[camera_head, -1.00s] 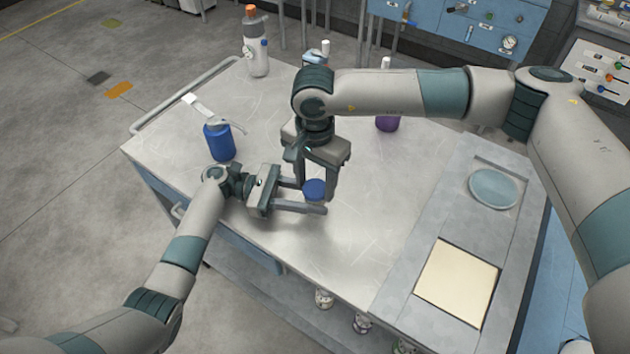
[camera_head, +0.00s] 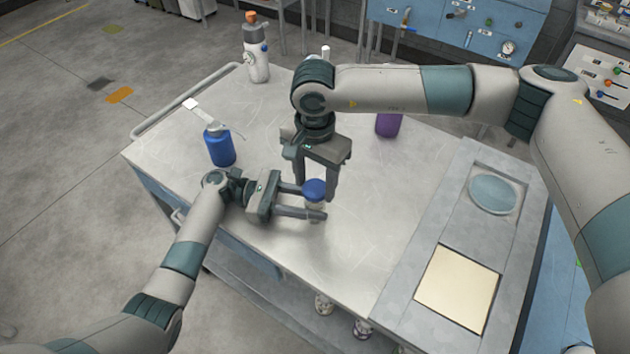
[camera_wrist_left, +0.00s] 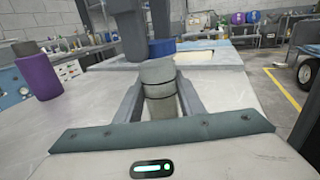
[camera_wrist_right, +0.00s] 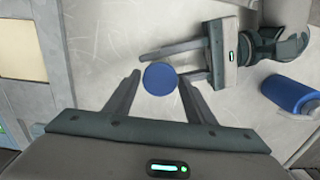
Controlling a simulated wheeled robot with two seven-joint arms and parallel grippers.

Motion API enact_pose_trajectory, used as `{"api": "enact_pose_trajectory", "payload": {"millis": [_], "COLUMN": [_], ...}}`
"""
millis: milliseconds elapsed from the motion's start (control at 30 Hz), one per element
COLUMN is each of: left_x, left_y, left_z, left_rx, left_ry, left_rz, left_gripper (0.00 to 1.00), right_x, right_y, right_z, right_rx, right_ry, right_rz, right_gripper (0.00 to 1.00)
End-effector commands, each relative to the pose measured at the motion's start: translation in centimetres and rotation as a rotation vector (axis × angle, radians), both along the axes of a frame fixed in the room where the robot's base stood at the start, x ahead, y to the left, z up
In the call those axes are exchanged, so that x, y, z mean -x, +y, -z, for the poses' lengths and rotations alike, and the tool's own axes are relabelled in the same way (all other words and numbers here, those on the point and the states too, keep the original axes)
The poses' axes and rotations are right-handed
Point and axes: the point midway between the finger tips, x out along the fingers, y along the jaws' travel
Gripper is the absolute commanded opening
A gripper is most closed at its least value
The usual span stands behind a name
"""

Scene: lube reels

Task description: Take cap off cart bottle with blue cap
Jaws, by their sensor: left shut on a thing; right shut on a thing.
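A small grey-white bottle (camera_head: 315,210) with a blue cap (camera_head: 314,189) stands upright near the front middle of the cart top. My left gripper (camera_head: 311,203) reaches in from the left and is shut on the bottle's body; the left wrist view shows the grey bottle (camera_wrist_left: 159,88) between its fingers. My right gripper (camera_head: 316,194) points down from above and is shut on the blue cap, which shows as a disc (camera_wrist_right: 160,78) between its fingertips in the right wrist view. The cap sits directly above the bottle; I cannot tell whether it is loosened.
A blue bottle (camera_head: 220,146) stands on the cart to the left. A white bottle with an orange cap (camera_head: 256,55) is at the back left, and a purple bottle (camera_head: 388,124) at the back right. A grey panel with a round dish (camera_head: 493,194) and a cream square (camera_head: 456,288) lies right.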

Motion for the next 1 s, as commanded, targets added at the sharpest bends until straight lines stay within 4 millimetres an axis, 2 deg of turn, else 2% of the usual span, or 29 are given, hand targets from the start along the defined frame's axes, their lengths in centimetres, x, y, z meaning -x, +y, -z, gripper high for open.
{"api": "enact_pose_trajectory", "payload": {"millis": [233, 600, 867, 900, 967, 1000], "left_x": [0.0, 0.0, 0.0, 0.0, 0.0, 0.0], "left_y": [0.0, 0.0, 0.0, 0.0, 0.0, 0.0], "left_z": [0.0, 0.0, 0.0, 0.0, 0.0, 0.0], "left_rx": [0.0, 0.0, 0.0, 0.0, 0.0, 0.0], "left_ry": [0.0, 0.0, 0.0, 0.0, 0.0, 0.0], "left_rz": [0.0, 0.0, 0.0, 0.0, 0.0, 0.0], "left_gripper": [0.0, 0.0, 0.0, 0.42, 0.57, 0.57], "right_x": [0.0, 0.0, 0.0, 0.0, 0.0, 0.0], "right_y": [0.0, 0.0, 0.0, 0.0, 0.0, 0.0], "right_z": [-0.6, -3.9, -4.0, -4.0, -4.0, -4.0], "right_rx": [0.0, 0.0, 0.0, 0.0, 0.0, 0.0], "right_ry": [-0.001, -0.001, 0.0, 0.0, 0.0, 0.0], "right_rz": [0.0, 0.0, 0.0, 0.0, 0.0, 0.0], "right_gripper": [0.23, 0.23, 0.23, 0.23, 0.23, 0.23]}}
